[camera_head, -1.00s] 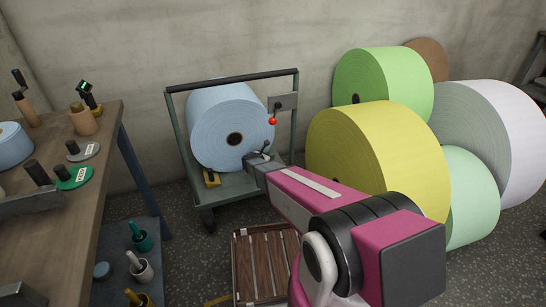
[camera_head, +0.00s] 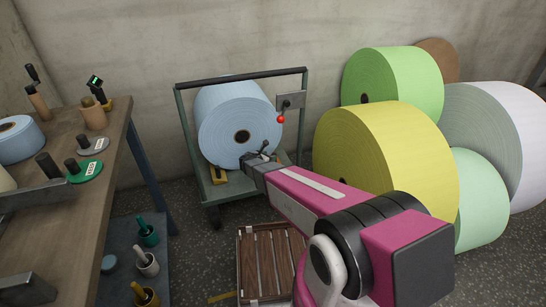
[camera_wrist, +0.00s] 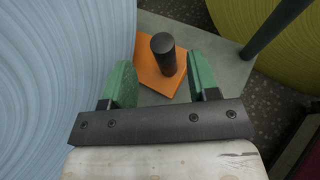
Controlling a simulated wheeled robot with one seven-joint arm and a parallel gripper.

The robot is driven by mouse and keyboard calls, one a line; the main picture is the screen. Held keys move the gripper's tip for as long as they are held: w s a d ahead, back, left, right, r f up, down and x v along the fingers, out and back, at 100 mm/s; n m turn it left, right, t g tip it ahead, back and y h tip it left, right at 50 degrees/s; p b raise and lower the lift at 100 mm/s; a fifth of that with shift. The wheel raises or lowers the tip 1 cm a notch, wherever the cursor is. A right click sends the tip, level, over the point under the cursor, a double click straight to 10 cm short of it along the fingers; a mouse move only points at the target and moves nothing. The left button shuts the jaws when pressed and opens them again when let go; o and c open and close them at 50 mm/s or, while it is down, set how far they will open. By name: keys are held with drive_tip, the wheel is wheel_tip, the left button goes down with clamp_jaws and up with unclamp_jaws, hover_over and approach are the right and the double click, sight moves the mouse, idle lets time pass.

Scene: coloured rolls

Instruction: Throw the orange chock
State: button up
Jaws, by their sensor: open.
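The orange chock (camera_wrist: 150,76) is a flat orange block with an upright dark knob (camera_wrist: 166,58). In the wrist view it lies on the grey-green cart deck, beside the blue roll (camera_wrist: 55,80). My gripper (camera_wrist: 161,64) is open, with a green finger on each side of the knob in the picture. I cannot tell whether the fingers touch the knob or the block. In the head view my gripper (camera_head: 258,156) is in front of the right lower side of the blue roll (camera_head: 238,125), and the orange chock cannot be made out there.
The cart (camera_head: 181,125) has a tall frame and a red-knobbed lever (camera_head: 281,119). Large yellow (camera_head: 380,155) and green rolls stand right. A wooden crate (camera_head: 270,262) is on the floor; a workbench (camera_head: 95,205) stands left.

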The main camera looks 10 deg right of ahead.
drive_tip(key=shift+v, duration=2.15)
drive_tip(key=s+d+r+m+g+y, duration=0.2)
drive_tip(key=s+d+r+m+g, duration=0.3)
drive_tip(key=s+m, duration=0.45)
drive_tip(key=s+d+r+m+g+y, duration=0.35)
drive_tip(key=s+d+m, duration=0.35)
drive_tip(key=s+m, duration=0.25)
drive_tip(key=s+a+r+m+y, duration=0.1)
drive_tip(key=s+r+m+y, duration=0.3)
drive_tip(key=m, duration=0.4)
drive_tip(key=s+r+g, duration=0.1)
drive_tip(key=s, duration=0.1)
drive_tip(key=shift+s+a, duration=0.2)
drive_tip(key=shift+s, duration=0.05)
drive_tip(key=shift+r, duration=0.1)
drive_tip(key=shift+c, duration=1.2)
drive_tip(key=shift+s, duration=0.15)
